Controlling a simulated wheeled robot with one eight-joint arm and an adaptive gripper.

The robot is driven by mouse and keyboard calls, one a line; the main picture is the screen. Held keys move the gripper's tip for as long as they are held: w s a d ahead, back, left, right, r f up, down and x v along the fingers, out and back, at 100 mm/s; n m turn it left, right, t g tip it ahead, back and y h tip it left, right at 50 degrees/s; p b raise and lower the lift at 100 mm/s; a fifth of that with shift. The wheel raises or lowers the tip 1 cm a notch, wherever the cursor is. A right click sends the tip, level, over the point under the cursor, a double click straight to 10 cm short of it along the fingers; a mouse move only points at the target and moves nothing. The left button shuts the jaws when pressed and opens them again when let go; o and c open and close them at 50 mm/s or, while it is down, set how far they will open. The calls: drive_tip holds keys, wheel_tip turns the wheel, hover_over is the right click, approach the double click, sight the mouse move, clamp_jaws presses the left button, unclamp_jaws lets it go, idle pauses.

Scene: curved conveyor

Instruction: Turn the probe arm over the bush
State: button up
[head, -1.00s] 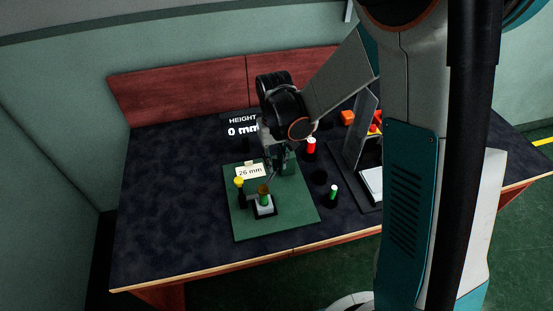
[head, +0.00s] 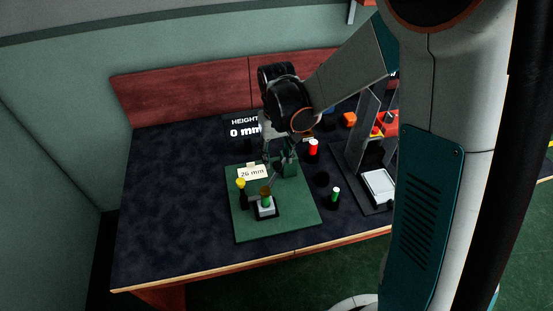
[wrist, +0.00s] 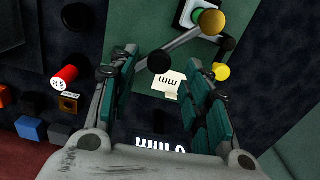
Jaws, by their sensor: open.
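A yellow-topped black post (head: 242,191) and a "26 mm" card (head: 252,172) are on the plate. A height display (head: 243,128) reads 0 mm behind. A red cylinder (head: 313,149), a green-topped cylinder (head: 335,195) and a grey-panelled stand (head: 365,130) are to the right.

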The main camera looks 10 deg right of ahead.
sight(277, 164)
wheel_tip(277, 164, up, 9)
drive_tip(key=shift+r, duration=0.2)
drive_tip(key=shift+s, duration=0.1)
idle(0.5)
drive_tip(key=s+d+r+t, duration=0.3)
drive_tip(key=s, duration=0.6)
drive_tip(key=s+d+r+t, duration=0.3)
drive_tip(key=s+r+t, duration=0.1)
drive_tip(key=s, duration=0.4)
drive_tip(key=shift+s+m, duration=0.4)
drive_tip(key=shift+r, duration=0.1)
